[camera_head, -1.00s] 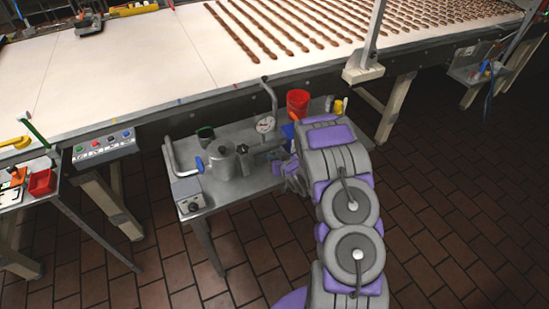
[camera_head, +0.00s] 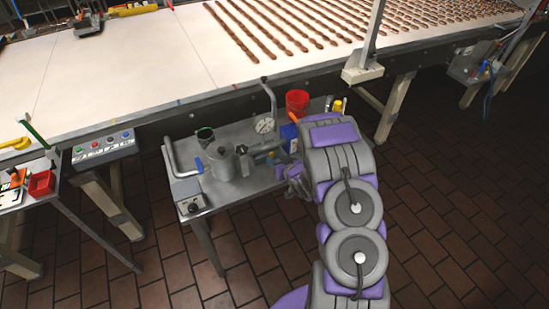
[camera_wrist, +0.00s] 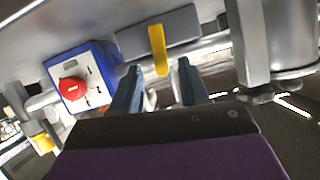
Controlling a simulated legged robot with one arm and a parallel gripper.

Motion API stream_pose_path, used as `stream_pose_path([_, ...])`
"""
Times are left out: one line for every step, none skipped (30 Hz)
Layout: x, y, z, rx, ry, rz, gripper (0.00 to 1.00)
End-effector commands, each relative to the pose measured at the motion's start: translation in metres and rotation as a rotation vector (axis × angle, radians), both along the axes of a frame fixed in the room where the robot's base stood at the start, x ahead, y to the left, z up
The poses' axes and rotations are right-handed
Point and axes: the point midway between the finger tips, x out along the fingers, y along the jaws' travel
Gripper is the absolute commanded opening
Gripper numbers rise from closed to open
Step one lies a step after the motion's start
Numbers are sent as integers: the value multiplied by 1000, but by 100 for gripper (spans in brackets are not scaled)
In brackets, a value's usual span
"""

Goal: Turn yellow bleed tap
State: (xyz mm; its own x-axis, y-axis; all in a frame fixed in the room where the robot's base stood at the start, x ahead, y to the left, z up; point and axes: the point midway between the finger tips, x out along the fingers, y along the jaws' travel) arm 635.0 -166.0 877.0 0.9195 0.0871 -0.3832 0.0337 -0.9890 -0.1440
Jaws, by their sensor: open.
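The yellow bleed tap (camera_wrist: 158,50) shows in the wrist view as a short yellow lever hanging over a grey block (camera_wrist: 190,24) on a metal pipe. My gripper (camera_wrist: 157,72) is open, with its two dark fingers pointing at the tap, one on each side of the lever's lower end. I cannot tell whether either finger touches it. In the head view my gripper (camera_head: 290,178) is at the right part of the small metal table, mostly hidden by my arm. The tap cannot be made out there.
A blue box with a red knob (camera_wrist: 72,88) sits left of my fingers. A silver cylinder (camera_wrist: 290,35) stands close on the right. Tiled floor lies in front.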

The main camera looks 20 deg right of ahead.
Motion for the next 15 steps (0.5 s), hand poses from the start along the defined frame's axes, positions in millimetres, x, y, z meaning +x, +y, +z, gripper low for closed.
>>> stream_pose_path([-9,-2,5,0,0,-3,45])
stream_pose_path([-15,-3,8,0,-1,-3,45])
stream_pose_path([-22,-4,11,1,1,-4,45])
stream_pose_path([-28,-4,13,1,2,-3,45])
stream_pose_path([-33,-5,15,-1,2,-4,45])
stream_pose_path([-40,-6,19,-2,0,-4,45])
stream_pose_path([-46,-7,22,-1,-2,-3,45])
stream_pose_path([-51,-7,24,0,-2,-3,45])
stream_pose_path([-60,-8,26,0,0,-5,45])
stream_pose_path([-66,-9,28,0,2,-4,45])
stream_pose_path([-72,-9,31,0,2,-5,45])
stream_pose_path([-79,-10,34,-1,2,-4,45])
stream_pose_path([-85,-10,36,0,1,-4,45])
stream_pose_path([-92,-11,39,1,2,-3,45])
stream_pose_path([-100,-12,42,0,3,-4,45])
